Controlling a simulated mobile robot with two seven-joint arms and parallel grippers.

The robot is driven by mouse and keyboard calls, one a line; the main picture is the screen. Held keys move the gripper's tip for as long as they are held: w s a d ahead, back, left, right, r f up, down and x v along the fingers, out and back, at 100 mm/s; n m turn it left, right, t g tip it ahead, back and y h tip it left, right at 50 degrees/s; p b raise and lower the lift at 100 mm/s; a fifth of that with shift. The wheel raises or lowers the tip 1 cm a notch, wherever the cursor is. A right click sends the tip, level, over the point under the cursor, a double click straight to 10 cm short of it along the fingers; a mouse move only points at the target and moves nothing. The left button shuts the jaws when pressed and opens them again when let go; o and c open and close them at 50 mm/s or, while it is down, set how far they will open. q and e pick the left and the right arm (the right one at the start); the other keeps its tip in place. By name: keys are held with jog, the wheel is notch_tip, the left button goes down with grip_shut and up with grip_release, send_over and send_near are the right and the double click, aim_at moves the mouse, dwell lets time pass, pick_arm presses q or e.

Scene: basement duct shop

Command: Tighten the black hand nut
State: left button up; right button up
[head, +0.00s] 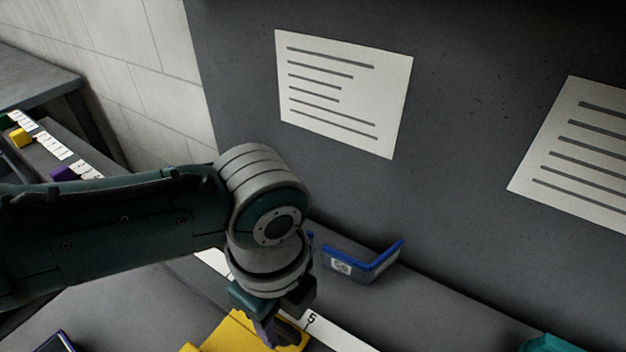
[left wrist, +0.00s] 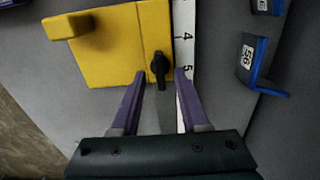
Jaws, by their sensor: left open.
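The black hand nut (left wrist: 160,68) sits on the yellow block (left wrist: 105,62), near its right edge in the left wrist view. The yellow block also shows at the bottom of the head view (head: 232,335), partly behind my left gripper (head: 268,328). In the left wrist view my left gripper (left wrist: 160,80) is open, with its purple fingers on either side of the nut's near end. I see gaps between nut and fingers; whether the tips are level with it in height I cannot tell.
A white numbered strip (left wrist: 187,50) runs beside the yellow block. Blue-edged angle brackets (left wrist: 252,62) lie to its right; one also shows in the head view (head: 362,266). A dark wall with paper sheets (head: 343,93) stands behind.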

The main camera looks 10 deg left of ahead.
aim_at(283, 327)
pick_arm(q)
notch_tip(283, 327, up, 8)
jog(key=p, duration=0.1)
jog(key=shift+r, duration=0.25)
